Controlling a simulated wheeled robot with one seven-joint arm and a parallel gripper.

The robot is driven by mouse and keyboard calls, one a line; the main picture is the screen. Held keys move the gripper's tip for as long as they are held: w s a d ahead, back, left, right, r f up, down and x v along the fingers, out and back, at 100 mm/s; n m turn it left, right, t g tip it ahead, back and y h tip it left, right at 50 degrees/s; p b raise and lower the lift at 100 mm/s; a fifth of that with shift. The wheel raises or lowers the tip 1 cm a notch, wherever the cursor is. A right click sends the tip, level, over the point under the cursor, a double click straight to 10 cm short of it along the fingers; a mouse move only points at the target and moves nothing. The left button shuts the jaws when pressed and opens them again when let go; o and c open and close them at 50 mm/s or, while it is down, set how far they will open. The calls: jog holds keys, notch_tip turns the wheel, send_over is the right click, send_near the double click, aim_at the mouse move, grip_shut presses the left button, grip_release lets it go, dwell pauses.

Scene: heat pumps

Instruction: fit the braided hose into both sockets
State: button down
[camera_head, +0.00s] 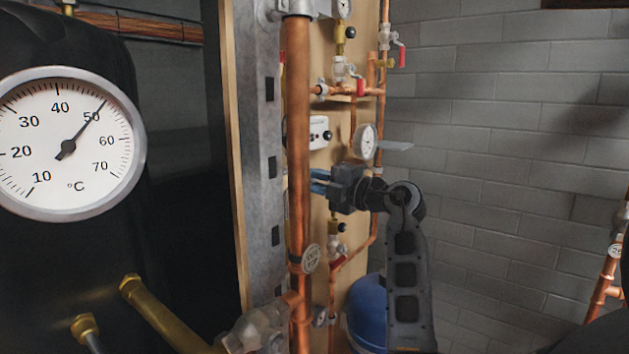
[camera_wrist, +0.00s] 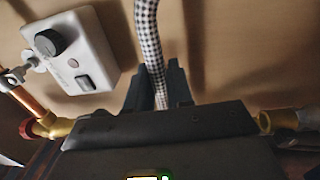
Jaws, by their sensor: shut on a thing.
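The braided hose (camera_wrist: 149,45) is a black-and-white checked tube. In the wrist view it runs from the top edge down between the fingers of my gripper (camera_wrist: 157,88), which is shut on it. Its lower end is hidden behind the gripper body. In the head view my gripper (camera_head: 319,182) points left at the wooden board, partly behind a thick copper pipe. I cannot make out the hose there. A brass fitting (camera_wrist: 55,127) at left and another brass fitting (camera_wrist: 272,121) at right show in the wrist view; I cannot tell whether they are the sockets.
A white control box (camera_wrist: 72,50) with a black knob is close at left in the wrist view. The vertical copper pipe (camera_head: 298,130) and a gauge (camera_head: 365,141) flank my gripper. A blue vessel (camera_head: 366,312) stands below. A large thermometer (camera_head: 66,143) is at left.

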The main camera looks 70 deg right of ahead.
jog(key=shift+f, duration=1.7)
dwell(1.7)
jog(key=c, duration=0.9)
grip_release()
jog(key=shift+s, duration=0.1)
jog(key=shift+v, duration=4.2)
